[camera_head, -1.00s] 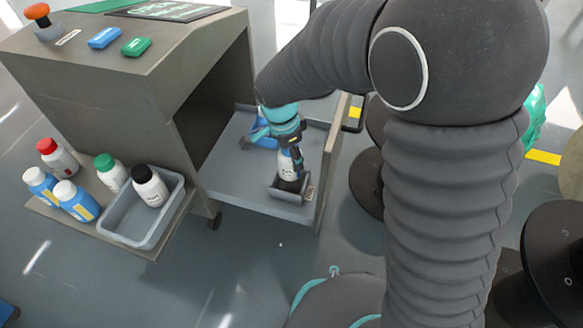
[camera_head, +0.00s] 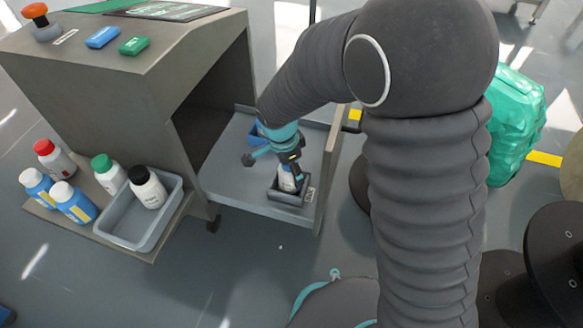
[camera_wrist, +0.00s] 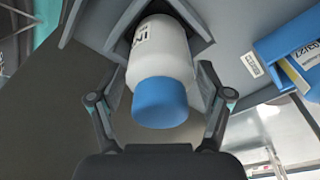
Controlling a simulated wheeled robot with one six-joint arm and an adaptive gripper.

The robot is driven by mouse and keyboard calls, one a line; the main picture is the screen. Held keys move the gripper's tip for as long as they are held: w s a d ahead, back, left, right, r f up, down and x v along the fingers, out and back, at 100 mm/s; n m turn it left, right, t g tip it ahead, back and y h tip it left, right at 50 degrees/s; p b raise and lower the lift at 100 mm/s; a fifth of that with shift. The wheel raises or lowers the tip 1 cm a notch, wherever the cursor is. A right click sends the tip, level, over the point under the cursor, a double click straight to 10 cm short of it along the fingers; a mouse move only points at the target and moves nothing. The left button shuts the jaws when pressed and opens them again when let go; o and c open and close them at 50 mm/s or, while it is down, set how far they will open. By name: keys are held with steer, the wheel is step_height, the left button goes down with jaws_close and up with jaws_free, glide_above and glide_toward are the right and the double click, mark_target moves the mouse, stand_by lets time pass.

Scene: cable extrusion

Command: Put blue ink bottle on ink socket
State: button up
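The white bottle with a blue cap (camera_wrist: 160,102) is in the middle of the wrist view, its far end inside the grey ink socket (camera_wrist: 203,43). In the head view, the bottle (camera_head: 287,183) stands in the small grey socket (camera_head: 287,196) at the front of the cart's tray, its upper part hidden by my gripper (camera_head: 290,168). In the wrist view, my gripper (camera_wrist: 162,75) has one finger on each side of the bottle, with gaps between fingers and bottle. It is open around the bottle, which it does not appear to grip.
A blue container (camera_wrist: 290,50) sits beside the socket. The side shelf (camera_head: 115,238) on the left holds several bottles and a grey bin (camera_head: 125,239) with a black-capped bottle (camera_head: 148,188). The tray has a raised right wall (camera_head: 329,180). Black spools stand at the right.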

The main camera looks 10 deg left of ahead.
stand_by(0.3)
steer(key=r, duration=0.4)
steer(key=a+r+p, duration=0.1)
steer(key=r, duration=0.3)
steer(key=s+r+p, duration=0.1)
steer(key=r, duration=0.3)
steer(key=shift+a+r, duration=0.1)
steer(key=shift+a, duration=0.05)
